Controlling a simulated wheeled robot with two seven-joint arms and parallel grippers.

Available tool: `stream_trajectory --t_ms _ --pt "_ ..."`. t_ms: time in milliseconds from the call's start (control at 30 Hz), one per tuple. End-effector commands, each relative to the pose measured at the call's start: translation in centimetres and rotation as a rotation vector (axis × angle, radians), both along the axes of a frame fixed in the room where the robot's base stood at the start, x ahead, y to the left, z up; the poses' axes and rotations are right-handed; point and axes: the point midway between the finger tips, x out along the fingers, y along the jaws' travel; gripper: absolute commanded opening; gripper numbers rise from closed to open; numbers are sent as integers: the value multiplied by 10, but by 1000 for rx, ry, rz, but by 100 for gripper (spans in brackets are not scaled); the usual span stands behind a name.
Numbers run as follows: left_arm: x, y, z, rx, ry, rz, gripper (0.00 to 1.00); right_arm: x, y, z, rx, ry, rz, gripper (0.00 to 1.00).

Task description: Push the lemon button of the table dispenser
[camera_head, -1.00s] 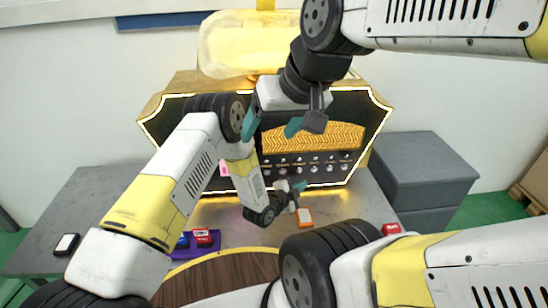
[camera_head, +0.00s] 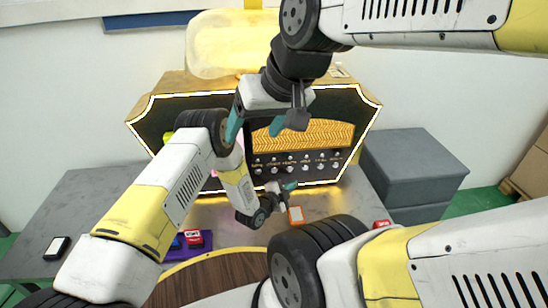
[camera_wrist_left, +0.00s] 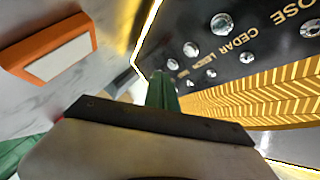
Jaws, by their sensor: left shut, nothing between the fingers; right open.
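The table dispenser (camera_head: 345,107) has a black panel with gold trim and a lit edge. Its knob-like buttons run in two rows under a gold patterned strip. In the left wrist view I read "CEDAR" and, beside it, a partly legible label starting "LE", with round silver buttons (camera_wrist_left: 191,49) near it. My left gripper (camera_head: 290,186) is shut and empty, low in front of the panel; its green fingertip (camera_wrist_left: 161,90) points toward the button rows and hides part of the panel. I cannot tell whether it touches. My right gripper (camera_head: 254,124) is open, in front of the upper panel.
Red and blue items (camera_head: 194,238) sit on a purple mat. Grey boxes (camera_head: 415,165) stand at right. My two arms overlap closely.

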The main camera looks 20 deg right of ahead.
Motion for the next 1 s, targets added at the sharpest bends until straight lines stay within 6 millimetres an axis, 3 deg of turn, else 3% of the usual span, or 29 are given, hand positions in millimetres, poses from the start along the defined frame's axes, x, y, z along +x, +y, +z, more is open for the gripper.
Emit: stream_trajectory --t_ms 200,400,1000 --pt "30 -6 -1 0 -1 1 0 0 0 0 0 0 0 72" --pt "45 -10 -1 1 0 1 0 0 0 0 0 0 0 72" --pt "49 -11 0 1 1 0 0 0 0 0 0 0 0 72"
